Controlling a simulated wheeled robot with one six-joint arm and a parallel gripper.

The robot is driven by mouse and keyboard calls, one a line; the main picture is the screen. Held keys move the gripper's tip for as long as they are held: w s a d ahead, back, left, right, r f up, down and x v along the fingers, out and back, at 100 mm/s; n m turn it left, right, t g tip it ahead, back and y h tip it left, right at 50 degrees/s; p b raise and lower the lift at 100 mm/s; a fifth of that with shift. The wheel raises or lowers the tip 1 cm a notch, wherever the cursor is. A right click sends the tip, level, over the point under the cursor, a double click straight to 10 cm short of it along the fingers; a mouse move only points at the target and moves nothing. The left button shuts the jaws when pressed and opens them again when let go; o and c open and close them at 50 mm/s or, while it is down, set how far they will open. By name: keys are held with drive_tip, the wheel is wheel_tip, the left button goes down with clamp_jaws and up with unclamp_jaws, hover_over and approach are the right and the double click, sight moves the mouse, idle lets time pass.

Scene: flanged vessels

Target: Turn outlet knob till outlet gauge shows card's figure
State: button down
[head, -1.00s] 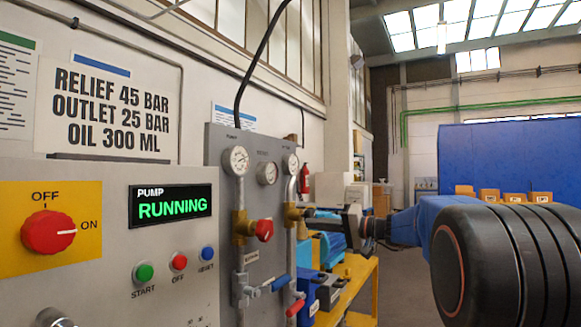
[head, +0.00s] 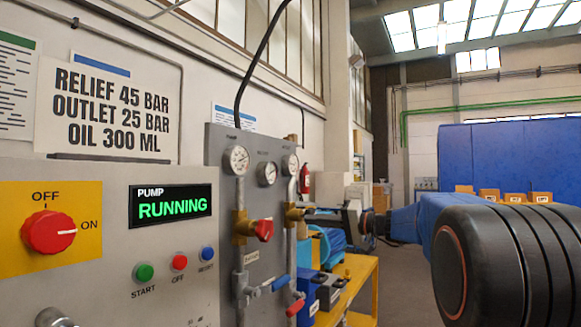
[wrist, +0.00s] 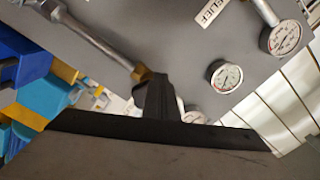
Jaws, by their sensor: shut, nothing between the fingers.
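The card (head: 112,108) on the wall at left reads relief 45 bar, outlet 25 bar, oil 300 ml. The outlet gauge (head: 290,163) is the rightmost on the grey panel; its needle is too small to read. It is mostly hidden in the wrist view (wrist: 193,117). Below it, a brass fitting (head: 292,212) sits on the right pipe. My gripper (head: 308,215) is at the right side of this fitting, fingers shut and empty. In the wrist view my dark fingers (wrist: 157,98) cover the place beside the brass (wrist: 142,73); the outlet knob is hidden, and contact cannot be told.
A red knob (head: 264,230) is on the left pipe, with a gauge (head: 237,159) above and another gauge (head: 267,173) between the pipes. Blue (head: 281,283) and red (head: 295,308) lever handles are below. The pump display (head: 171,206) reads running. A yellow bench (head: 350,285) stands behind.

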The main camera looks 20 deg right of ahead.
drive_tip(key=shift+s+a, duration=0.25)
drive_tip(key=shift+s, duration=0.05)
drive_tip(key=shift+v, duration=2.9)
drive_tip(key=shift+f, duration=0.1)
drive_tip(key=w+d+f+n, duration=0.2)
drive_tip(key=d+f+n, duration=0.2)
drive_tip(key=n, duration=0.2)
drive_tip(key=x, duration=0.6)
drive_tip(key=shift+w+a+r, duration=0.15)
drive_tip(key=shift+w+a, duration=0.05)
drive_tip(key=shift+w, duration=0.15)
drive_tip(key=shift+s+a+r, duration=0.35)
drive_tip(key=shift+s+a, duration=0.15)
drive_tip(key=shift+a, duration=0.2)
drive_tip(key=shift+s+a+r, duration=0.4)
drive_tip(key=shift+a+r, duration=0.1)
drive_tip(key=shift+r, duration=0.15)
